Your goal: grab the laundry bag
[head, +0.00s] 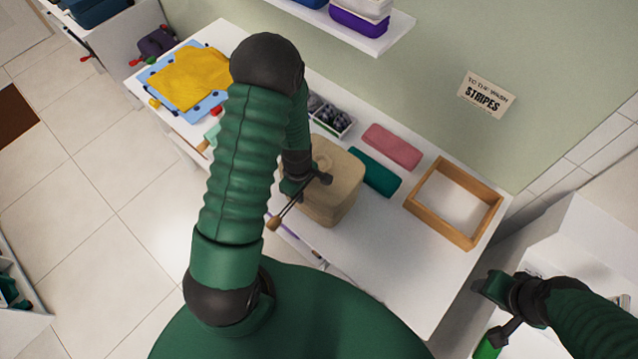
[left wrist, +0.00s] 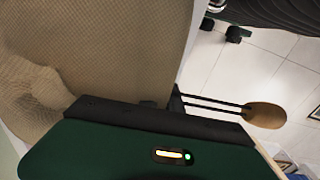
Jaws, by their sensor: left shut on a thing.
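The laundry bag (head: 338,187) is a tan, boxy fabric bag standing on the white table in the head view. Its weave fills the upper left of the left wrist view (left wrist: 90,50). Two dark cords run from it to a wooden toggle (left wrist: 265,115), which also shows in the head view (head: 273,222). My left gripper (head: 307,184) is at the bag's near left side, shut on the bag. The exact grip is hidden by its body. My right gripper (head: 492,318) is at the lower right, away from the bag; its opening is unclear.
On the white table (head: 425,262) are a wooden frame tray (head: 490,212), pink and teal folded cloths (head: 391,147), a divided box (head: 334,117) and a yellow cloth (head: 190,78). A shelf (head: 395,32) hangs above. A sign (head: 486,95) is on the wall.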

